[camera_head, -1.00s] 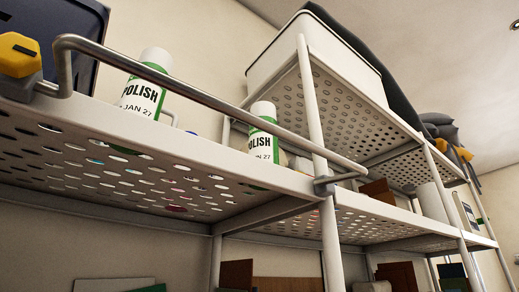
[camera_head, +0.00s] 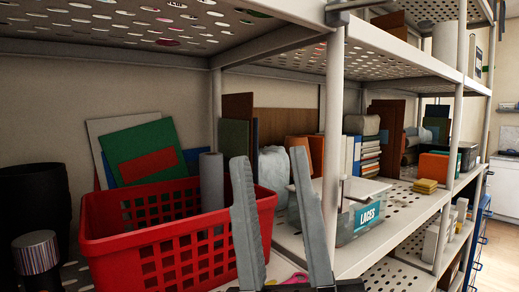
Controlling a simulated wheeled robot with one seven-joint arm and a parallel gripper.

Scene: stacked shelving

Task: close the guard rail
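The guard rail's bar is out of view in this frame. A grey bracket (camera_head: 342,12) on the white post shows at the top edge, where one end of the rail meets the post; only this small part can be seen. My gripper (camera_head: 268,156) rises from the bottom middle with its two grey fingers pointing up and apart. It is open and nothing is between the fingers. It appears in front of the red basket and well below the bracket in the picture.
A red basket (camera_head: 180,232) stands on the lower shelf at left, near a dark cylinder (camera_head: 40,250). The white post (camera_head: 333,110) stands right of my gripper. The perforated upper shelf (camera_head: 150,30) hangs above.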

